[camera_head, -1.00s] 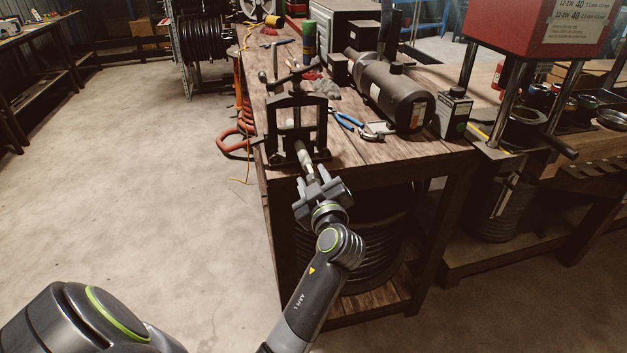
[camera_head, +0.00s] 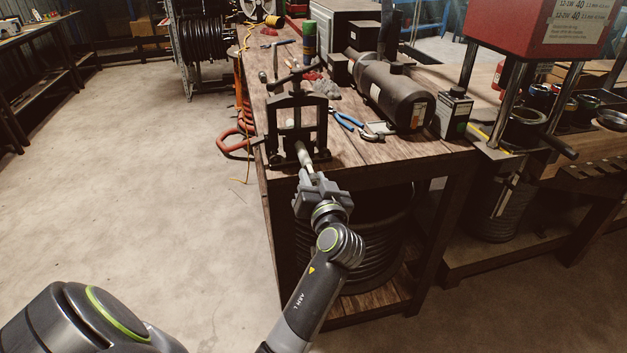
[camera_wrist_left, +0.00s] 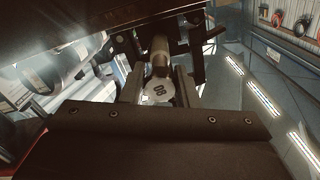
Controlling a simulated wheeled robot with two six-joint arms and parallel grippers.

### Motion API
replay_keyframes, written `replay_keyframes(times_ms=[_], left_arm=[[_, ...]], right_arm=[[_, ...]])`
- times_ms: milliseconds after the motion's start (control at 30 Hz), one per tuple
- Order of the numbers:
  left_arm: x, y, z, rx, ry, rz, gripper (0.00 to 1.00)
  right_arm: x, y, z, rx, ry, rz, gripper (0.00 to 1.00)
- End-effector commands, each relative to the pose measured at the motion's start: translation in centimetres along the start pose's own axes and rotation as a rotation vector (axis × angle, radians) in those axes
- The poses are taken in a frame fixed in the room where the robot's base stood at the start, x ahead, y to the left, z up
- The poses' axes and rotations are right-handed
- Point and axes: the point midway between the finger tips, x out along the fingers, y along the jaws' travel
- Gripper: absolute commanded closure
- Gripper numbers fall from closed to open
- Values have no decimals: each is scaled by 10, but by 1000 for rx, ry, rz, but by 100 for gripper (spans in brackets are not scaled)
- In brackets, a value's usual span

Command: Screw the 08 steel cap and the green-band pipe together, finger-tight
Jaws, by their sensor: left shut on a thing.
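The pipe (camera_head: 304,156) is clamped in the black vise (camera_head: 297,118) at the table's front left corner, and its near end points down toward me. I cannot make out its green band. My left gripper (camera_head: 308,178) is at that near end, in line with the pipe. In the left wrist view the steel cap (camera_wrist_left: 158,93), marked 08, sits between my left gripper's fingers (camera_wrist_left: 159,88), which are shut on it. The pipe (camera_wrist_left: 160,55) runs straight on behind the cap. They look in line and touching, but the thread is hidden. My right gripper is not in view.
The wooden table (camera_head: 375,150) holds blue-handled pliers (camera_head: 346,119) and a dark motor (camera_head: 395,92) right of the vise. A red press (camera_head: 545,25) stands at the right. A coiled black hose (camera_head: 375,240) lies under the table. The floor at the left is open.

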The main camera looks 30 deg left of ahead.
Motion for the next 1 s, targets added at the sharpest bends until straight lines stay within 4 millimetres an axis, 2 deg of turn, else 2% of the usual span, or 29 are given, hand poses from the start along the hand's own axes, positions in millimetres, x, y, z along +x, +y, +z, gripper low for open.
replay_keyframes(times_ms=[300,333,500,1000], left_arm=[[1,0,0,451,0,0,98],[1,0,0,441,0,0,68],[1,0,0,435,0,0,47],[2,1,0,433,2,3,47]], right_arm=[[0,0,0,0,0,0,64],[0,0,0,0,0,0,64],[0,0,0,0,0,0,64],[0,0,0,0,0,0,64]])
